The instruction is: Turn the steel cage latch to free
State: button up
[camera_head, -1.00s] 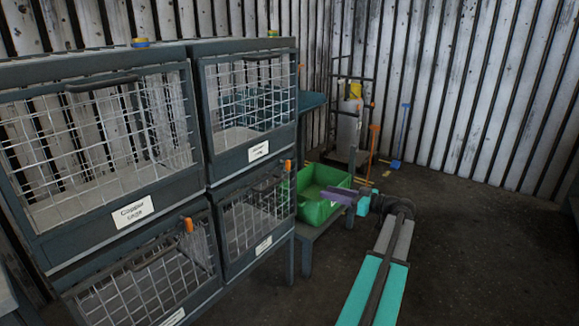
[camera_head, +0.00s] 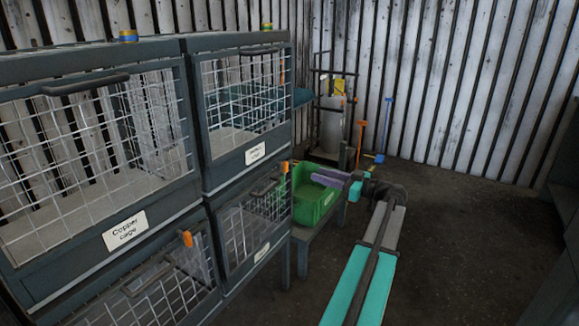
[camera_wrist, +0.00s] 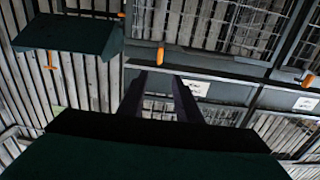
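A rack of mesh cages fills the left of the head view. The upper left one reads "Copper cage" (camera_head: 125,230); the other labels are too small or cut off to read, so I cannot tell which is the steel cage. Orange latches show by the lower left cage (camera_head: 187,238) and the lower right cage (camera_head: 284,166). My gripper (camera_head: 332,180) is beyond the rack's right end, in front of the green bin. In the wrist view its two dark fingers (camera_wrist: 160,85) stand apart with nothing between them. An orange latch (camera_wrist: 160,56) shows past the fingertips, apart from them.
A green bin (camera_head: 317,207) sits on a low stand right of the rack. A cart with a cylinder (camera_head: 332,130) and orange and blue long-handled tools (camera_head: 388,125) stand by the back wall. The floor (camera_head: 470,220) at right is clear.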

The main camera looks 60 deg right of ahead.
aim_at(287, 165)
jog(key=shift+w, duration=0.1)
jog(key=w, duration=1.3)
jog(key=shift+w+b, duration=0.25)
jog(key=shift+b, duration=0.1)
grip_shut()
